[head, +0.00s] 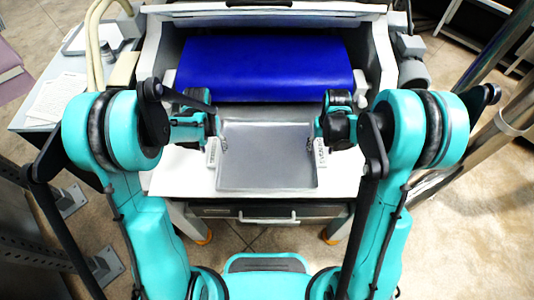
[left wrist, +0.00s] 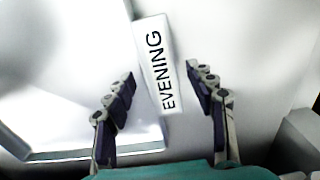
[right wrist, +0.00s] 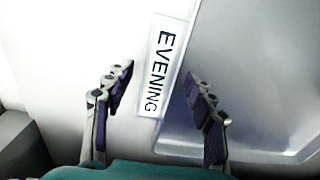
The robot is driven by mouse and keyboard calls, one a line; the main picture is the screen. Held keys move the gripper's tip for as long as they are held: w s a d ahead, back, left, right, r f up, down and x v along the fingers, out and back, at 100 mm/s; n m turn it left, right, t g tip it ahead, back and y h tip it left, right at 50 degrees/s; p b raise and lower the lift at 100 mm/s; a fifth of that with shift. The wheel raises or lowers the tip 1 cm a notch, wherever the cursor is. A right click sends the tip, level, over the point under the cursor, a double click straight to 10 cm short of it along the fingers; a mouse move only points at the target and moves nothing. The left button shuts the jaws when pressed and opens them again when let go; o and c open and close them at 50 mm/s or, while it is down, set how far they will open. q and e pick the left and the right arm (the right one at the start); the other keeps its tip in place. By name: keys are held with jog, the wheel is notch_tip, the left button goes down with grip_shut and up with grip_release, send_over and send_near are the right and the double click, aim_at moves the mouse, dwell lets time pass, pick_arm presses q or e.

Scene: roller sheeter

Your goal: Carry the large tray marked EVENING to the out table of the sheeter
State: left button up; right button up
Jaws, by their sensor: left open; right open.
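The large grey tray (head: 266,165) lies on the white out table (head: 170,180) of the sheeter, in front of the blue roller belt (head: 265,68). Its left EVENING label (left wrist: 157,65) shows between the fingers in the left wrist view. Its right EVENING label (right wrist: 165,65) shows between the fingers in the right wrist view. My left gripper (left wrist: 165,95) is open at the tray's left side. My right gripper (right wrist: 160,95) is open at the tray's right side. Whether the fingers touch the tray cannot be told.
The sheeter's drawer (head: 268,212) is below the table front. A side table with papers (head: 52,98) stands at the left. A metal post (head: 490,60) stands at the right. Narrow strips of white table are bare on both sides of the tray.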

jog(key=shift+r, duration=0.1)
pick_arm(q)
notch_tip(320, 180, up, 11)
jog(key=shift+r, duration=0.15)
pick_arm(e)
notch_tip(320, 180, up, 12)
dwell(0.3)
pick_arm(q)
jog(key=shift+s, duration=0.15)
pick_arm(e)
jog(key=shift+s, duration=0.1)
pick_arm(q)
jog(key=s+f+t+b, duration=0.2)
jog(key=s+t+b, duration=0.1)
jog(key=s+b, duration=0.2)
jog(key=s+d+f+t+b, duration=0.1)
jog(key=s+t+b, duration=0.3)
jog(key=s, duration=0.6)
jog(key=shift+s+f+b, duration=0.2)
jog(key=shift+f+b, duration=0.3)
jog(key=shift+b, duration=0.55)
pick_arm(e)
jog(key=s+f+t, duration=0.2)
jog(key=s+t, duration=0.1)
jog(key=s, duration=0.4)
jog(key=s+a+f+t, duration=0.1)
jog(key=s+t, duration=0.3)
jog(key=s, duration=0.4)
jog(key=shift+s+f, duration=0.2)
jog(key=shift+f, duration=0.45)
